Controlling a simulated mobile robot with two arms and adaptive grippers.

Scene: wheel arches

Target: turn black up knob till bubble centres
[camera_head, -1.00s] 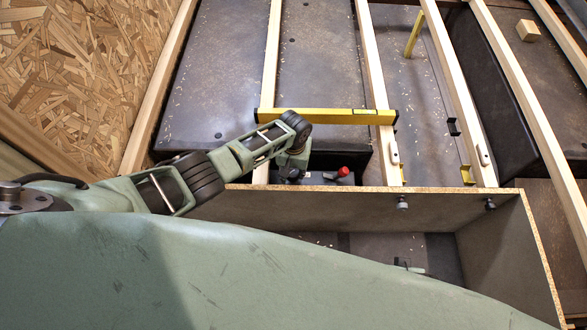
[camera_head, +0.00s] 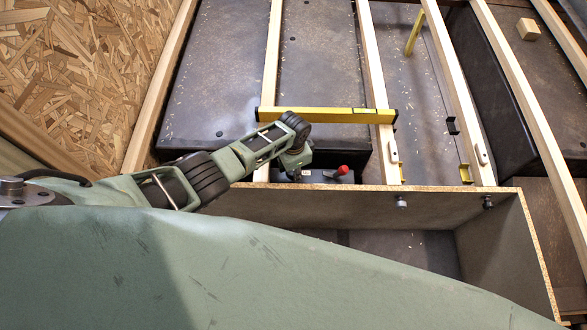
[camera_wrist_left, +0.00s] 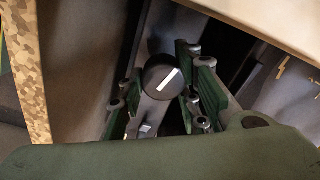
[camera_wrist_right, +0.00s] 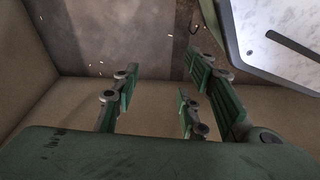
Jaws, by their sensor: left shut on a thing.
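The round black knob (camera_wrist_left: 160,74) with a white line across its top shows in the left wrist view. My left gripper (camera_wrist_left: 161,88) has its green-padded fingers on either side of it and is shut on it. In the head view my left gripper (camera_head: 294,172) reaches down at the control box (camera_head: 318,176) and hides the knob. A yellow spirit level (camera_head: 325,115) lies across two wooden battens; its bubble is too small to read. My right gripper (camera_wrist_right: 150,95) is open and empty in the right wrist view, and outside the head view.
A red-tipped lever (camera_head: 342,170) stands just right of my left gripper. A chipboard-edged panel (camera_head: 340,205) runs along the near side. Pale wooden battens (camera_head: 376,70) cross above dark wheel-arch boxes (camera_head: 220,80). A yellow bar (camera_head: 414,33) and wood block (camera_head: 527,29) lie farther back.

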